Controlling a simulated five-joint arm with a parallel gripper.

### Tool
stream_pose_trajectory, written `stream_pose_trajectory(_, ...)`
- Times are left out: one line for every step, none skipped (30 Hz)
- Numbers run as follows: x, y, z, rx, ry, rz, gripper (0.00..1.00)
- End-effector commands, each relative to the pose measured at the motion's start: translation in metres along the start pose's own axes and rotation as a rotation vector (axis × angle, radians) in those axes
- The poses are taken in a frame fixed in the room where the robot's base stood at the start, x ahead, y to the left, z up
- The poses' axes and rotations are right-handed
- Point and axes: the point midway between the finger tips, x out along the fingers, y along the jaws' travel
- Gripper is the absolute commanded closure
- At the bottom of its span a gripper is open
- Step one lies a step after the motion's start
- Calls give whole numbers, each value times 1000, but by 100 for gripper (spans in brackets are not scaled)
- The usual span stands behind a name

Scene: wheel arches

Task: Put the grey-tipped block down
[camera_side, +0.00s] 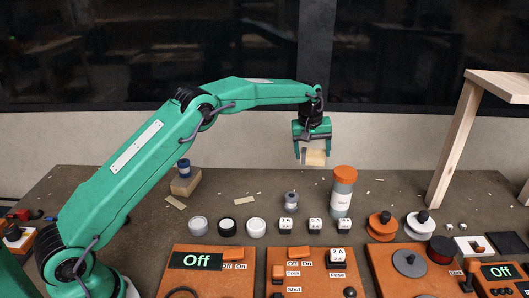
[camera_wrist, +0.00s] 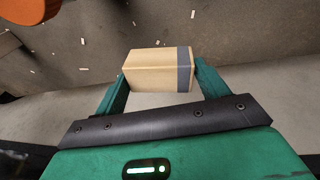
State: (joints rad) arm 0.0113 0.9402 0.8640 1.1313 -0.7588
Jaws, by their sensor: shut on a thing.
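My gripper (camera_side: 312,150) is shut on the grey-tipped block (camera_side: 316,157), a pale wooden block. It hangs in the air above the back of the table. In the wrist view the block (camera_wrist: 152,70) lies sideways between the two green fingers (camera_wrist: 155,84), with its grey band at the right end. The grey end is hard to make out in the side view.
An orange-capped bottle (camera_side: 343,192) stands on the table (camera_side: 130,205) just right of the gripper. Several small cubes, round pots and spools stand in front, with orange panels (camera_side: 330,262) nearer. A wooden frame (camera_side: 455,140) stands at right. The table's back middle is mostly bare.

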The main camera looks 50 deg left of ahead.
Motion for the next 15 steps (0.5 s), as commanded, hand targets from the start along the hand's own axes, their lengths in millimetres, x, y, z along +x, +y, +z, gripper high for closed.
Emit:
stream_pose_trajectory(-3, -5, 0, -9, 1, 0, 50)
stream_pose_trajectory(-4, -8, 0, -14, 1, -1, 50)
stream_pose_trajectory(-6, -12, 0, -21, 1, -2, 50)
stream_pose_trajectory(-7, -16, 0, -27, 2, -3, 50)
stream_pose_trajectory(-9, -19, 0, -34, 3, -3, 50)
stream_pose_trajectory(-11, -25, 1, -42, 3, -4, 50)
stream_pose_trajectory(-12, -29, 2, -49, 3, -6, 50)
stream_pose_trajectory(-14, -33, 2, -56, 4, -6, 50)
stream_pose_trajectory(-16, -38, 4, -65, 4, -7, 50)
stream_pose_trajectory(-17, -43, 4, -73, 4, -8, 50)
stream_pose_trajectory(-19, -47, 5, -80, 5, -9, 50)
stream_pose_trajectory(-20, -53, 7, -90, 6, -9, 50)
stream_pose_trajectory(-22, -58, 8, -97, 6, -11, 50)
stream_pose_trajectory(-23, -62, 9, -104, 6, -12, 50)
stream_pose_trajectory(-25, -68, 11, -113, 7, -12, 50)
